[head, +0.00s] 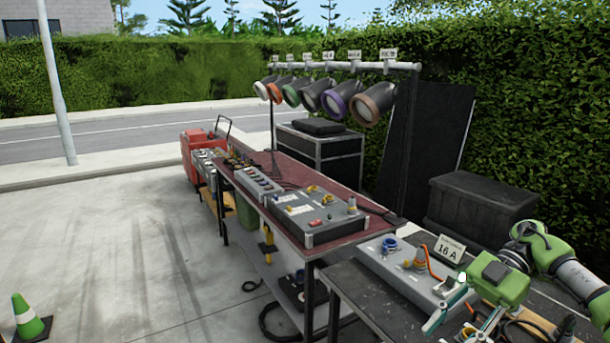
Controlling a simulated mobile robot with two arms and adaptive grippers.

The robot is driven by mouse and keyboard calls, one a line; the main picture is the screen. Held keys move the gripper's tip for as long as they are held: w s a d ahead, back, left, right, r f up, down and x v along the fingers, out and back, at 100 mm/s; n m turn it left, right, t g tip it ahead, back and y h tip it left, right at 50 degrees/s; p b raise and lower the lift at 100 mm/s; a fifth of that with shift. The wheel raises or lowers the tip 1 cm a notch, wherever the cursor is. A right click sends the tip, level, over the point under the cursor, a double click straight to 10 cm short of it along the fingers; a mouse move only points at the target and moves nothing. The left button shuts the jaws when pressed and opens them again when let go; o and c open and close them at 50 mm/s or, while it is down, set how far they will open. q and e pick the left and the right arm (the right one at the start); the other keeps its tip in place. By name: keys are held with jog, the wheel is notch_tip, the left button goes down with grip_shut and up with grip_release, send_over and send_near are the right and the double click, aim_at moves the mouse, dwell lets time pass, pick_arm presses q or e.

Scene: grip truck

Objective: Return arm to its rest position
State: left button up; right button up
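My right arm (571,281) comes in from the right edge, over the near dark table (376,312). Its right gripper (457,325) points down toward the lower edge of the picture. Its two fingers look spread apart, with nothing clearly held between them. The fingertips are close to the bottom edge, over or near the table's gear; their height above it is hard to tell. My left gripper and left arm are not in view.
A grey connector box (393,272) with an orange cable and a "16 A" sign (449,250) stand beside the gripper. A red-topped table (345,232) holds more boxes. Lamps hang from a rail (340,66) behind. Open pavement lies left, with a green cone (28,322).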

jog(key=w+a+f+m+t+y+b, duration=0.2)
jog(key=w+a+f+t+y, duration=0.1)
jog(key=w+a+f+t, duration=0.4)
jog(key=w+a+f+m+t+y+b, duration=0.25)
jog(key=w+a+f, duration=0.2)
jog(key=f, duration=0.55)
jog(key=d+f+m+t+h+b, duration=0.3)
jog(key=f+m+t+h, duration=0.55)
jog(key=f, duration=1.65)
jog(key=s+d+f+m+g+h, duration=0.2)
jog(key=s+d+f+m+h, duration=0.1)
jog(key=s+f, duration=0.8)
jog(key=s+d+f+m+g+h, duration=0.2)
jog(key=s+d+f+m, duration=0.2)
jog(key=s+f, duration=0.65)
pick_arm(q)
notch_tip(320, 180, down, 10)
jog(key=b, duration=0.2)
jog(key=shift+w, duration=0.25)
pick_arm(e)
jog(key=s+f+m+g+h, duration=0.1)
jog(key=s+f+g, duration=0.2)
jog(key=s+f, duration=0.4)
jog(key=s+f+g+h, duration=0.1)
jog(key=s+f+g, duration=0.3)
jog(key=s, duration=2.1)
notch_tip(320, 180, down, 3)
jog(key=shift+a+f+m+g+h, duration=0.15)
jog(key=shift+a+m+g+h, duration=0.15)
jog(key=shift+m, duration=0.1)
